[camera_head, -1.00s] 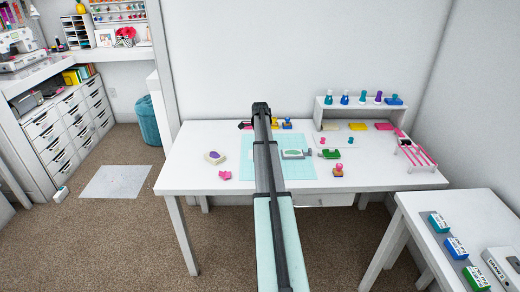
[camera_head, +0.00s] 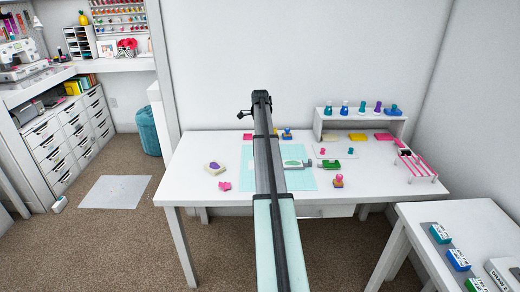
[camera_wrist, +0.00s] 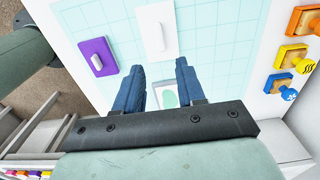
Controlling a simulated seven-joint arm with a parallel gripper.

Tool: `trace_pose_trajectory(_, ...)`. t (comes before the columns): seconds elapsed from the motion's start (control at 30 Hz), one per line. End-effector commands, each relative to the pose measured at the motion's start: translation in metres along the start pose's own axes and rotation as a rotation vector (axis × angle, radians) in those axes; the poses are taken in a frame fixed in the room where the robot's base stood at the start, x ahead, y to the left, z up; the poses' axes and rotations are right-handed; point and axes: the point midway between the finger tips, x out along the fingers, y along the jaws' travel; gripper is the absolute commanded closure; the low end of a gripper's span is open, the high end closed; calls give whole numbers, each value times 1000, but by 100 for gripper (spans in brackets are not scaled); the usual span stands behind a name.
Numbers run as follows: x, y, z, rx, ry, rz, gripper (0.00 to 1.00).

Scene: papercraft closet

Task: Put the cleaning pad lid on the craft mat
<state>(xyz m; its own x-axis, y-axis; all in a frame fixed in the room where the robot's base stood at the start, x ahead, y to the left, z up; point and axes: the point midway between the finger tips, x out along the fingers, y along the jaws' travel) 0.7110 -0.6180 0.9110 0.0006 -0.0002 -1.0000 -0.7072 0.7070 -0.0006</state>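A white rectangular lid with a raised white grip (camera_wrist: 158,30), which looks like the cleaning pad lid, lies flat on the craft mat in the wrist view. The pale teal gridded craft mat (camera_wrist: 205,30) also shows in the head view (camera_head: 305,180), partly behind my arm. I cannot make out the lid there. A white tray with a green oval pad (camera_wrist: 168,94) shows below the gap between my fingers, and in the head view at the mat's right (camera_head: 295,164). My gripper (camera_wrist: 160,68) is open and empty, raised above the mat. It shows small in the head view (camera_head: 243,115).
A purple block with a white grip (camera_wrist: 97,57) lies at the mat's edge. Orange (camera_wrist: 305,20), yellow (camera_wrist: 293,57) and blue (camera_wrist: 280,83) stamps line the back. A rack (camera_head: 415,165) and small shelf (camera_head: 360,118) stand right.

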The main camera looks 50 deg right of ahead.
Motion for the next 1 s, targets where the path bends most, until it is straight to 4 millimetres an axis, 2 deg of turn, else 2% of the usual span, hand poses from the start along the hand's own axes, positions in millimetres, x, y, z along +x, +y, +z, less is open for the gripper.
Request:
trace_pose_trajectory(0.2,-15,0,0,0,0,1,61)
trace_pose_trajectory(0.73,-16,2,1,-5,0,0,61)
trace_pose_trajectory(0.87,-9,20,13,-71,-7,-10,61)
trace_pose_trajectory(1.0,7,64,42,-250,-21,-41,61)
